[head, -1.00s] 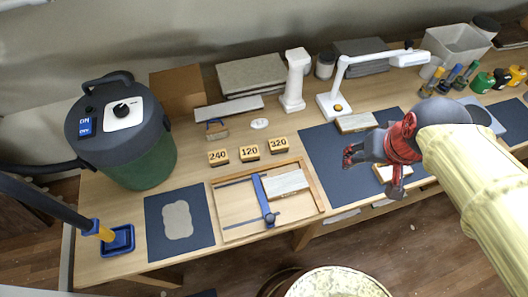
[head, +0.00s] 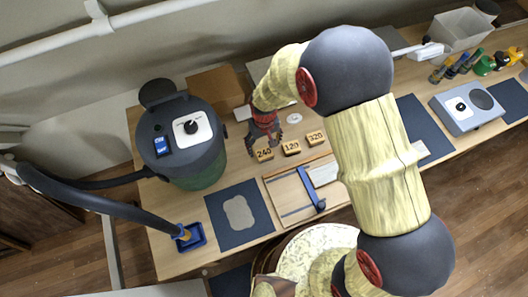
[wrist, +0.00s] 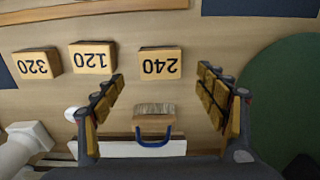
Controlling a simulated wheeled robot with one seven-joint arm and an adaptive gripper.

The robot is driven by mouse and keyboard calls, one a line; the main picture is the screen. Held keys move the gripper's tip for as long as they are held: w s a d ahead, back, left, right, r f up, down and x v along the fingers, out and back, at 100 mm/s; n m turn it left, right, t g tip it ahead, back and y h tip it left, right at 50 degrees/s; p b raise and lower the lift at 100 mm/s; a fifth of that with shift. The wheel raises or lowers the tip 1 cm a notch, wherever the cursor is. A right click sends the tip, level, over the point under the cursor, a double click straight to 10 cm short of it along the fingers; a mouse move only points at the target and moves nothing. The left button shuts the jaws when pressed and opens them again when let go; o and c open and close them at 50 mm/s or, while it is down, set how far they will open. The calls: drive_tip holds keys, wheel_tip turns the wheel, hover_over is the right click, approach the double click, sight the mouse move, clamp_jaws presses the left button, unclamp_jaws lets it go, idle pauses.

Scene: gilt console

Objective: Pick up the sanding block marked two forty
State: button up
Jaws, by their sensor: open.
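The sanding block marked 240 (head: 264,155) sits on the wooden bench at the left end of a row of three blocks. In the wrist view the 240 block (wrist: 160,63) appears upside down, ahead of and between my fingers. The blocks marked 120 (head: 291,147) and 320 (head: 316,138) stand beside it, apart from it. My gripper (head: 264,140) is open and empty, just behind the 240 block in the head view. In the wrist view my gripper (wrist: 163,105) has its two fingers spread wide, with nothing between them touching.
A large green-and-black vacuum (head: 182,140) stands left of the blocks. A wooden frame with a blue bar (head: 308,187) lies in front. A dark mat (head: 221,232) lies front left.

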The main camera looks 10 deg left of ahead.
sight(264, 152)
wheel_tip(264, 152, down, 7)
drive_tip(key=shift+r, duration=0.15)
drive_tip(key=shift+s, duration=0.1)
drive_tip(key=shift+c, duration=0.6)
drive_tip(key=c, duration=1.1)
drive_tip(key=shift+r, duration=0.1)
